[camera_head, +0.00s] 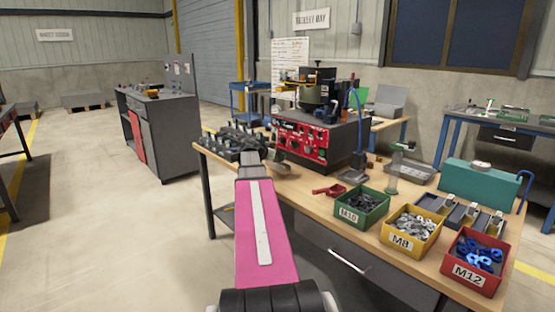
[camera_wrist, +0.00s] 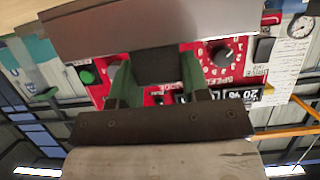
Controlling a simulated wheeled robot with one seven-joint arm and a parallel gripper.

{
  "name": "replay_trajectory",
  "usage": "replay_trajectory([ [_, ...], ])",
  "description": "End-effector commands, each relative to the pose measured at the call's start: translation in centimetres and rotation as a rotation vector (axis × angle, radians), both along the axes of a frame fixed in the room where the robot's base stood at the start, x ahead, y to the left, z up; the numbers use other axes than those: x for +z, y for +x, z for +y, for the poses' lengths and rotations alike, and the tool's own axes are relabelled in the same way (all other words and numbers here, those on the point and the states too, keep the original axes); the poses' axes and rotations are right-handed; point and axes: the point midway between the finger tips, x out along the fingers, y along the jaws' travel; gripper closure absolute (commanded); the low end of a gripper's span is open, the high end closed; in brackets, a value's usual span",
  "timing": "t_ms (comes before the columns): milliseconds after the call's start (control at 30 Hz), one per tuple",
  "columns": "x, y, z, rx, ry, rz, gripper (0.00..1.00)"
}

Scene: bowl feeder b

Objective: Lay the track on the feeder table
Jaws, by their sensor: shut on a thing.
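My gripper (camera_wrist: 156,66) shows in the wrist view, its fingers closed together on a grey metal piece, which I take to be the track (camera_wrist: 150,25). In the head view my own arm hides most of the gripper and the track, over the left part of the feeder table (camera_head: 315,195). The table has a wooden top and dark legs. The bowl feeder's dark box with its red control panel (camera_head: 303,140) stands on it, and the panel (camera_wrist: 235,70) fills the wrist view behind the fingers.
Green M10 (camera_head: 348,217), yellow M8 (camera_head: 397,244) and red M12 (camera_head: 467,276) bins stand along the front edge. A red scoop (camera_head: 330,190) lies near the green bin. A teal box (camera_head: 480,188) stands at right. Dark fixtures (camera_head: 225,146) crowd the left end.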

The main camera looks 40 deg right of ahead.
Motion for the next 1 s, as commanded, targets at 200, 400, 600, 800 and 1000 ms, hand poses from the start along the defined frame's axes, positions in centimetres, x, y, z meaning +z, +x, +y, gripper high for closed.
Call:
replay_trajectory([
  [200, -1.2, 0.0, 0.0, 0.001, -0.002, 0.0, 0.88],
  [400, -1.3, 0.0, 0.0, 0.001, -0.002, 0.0, 0.88],
  [600, -1.8, 0.0, 0.0, 0.001, -0.002, 0.0, 0.88],
  [800, -2.3, 0.0, 0.0, 0.0, -0.001, 0.001, 0.88],
  [1000, -2.7, 0.0, 0.0, 0.001, 0.003, 0.004, 0.35],
])
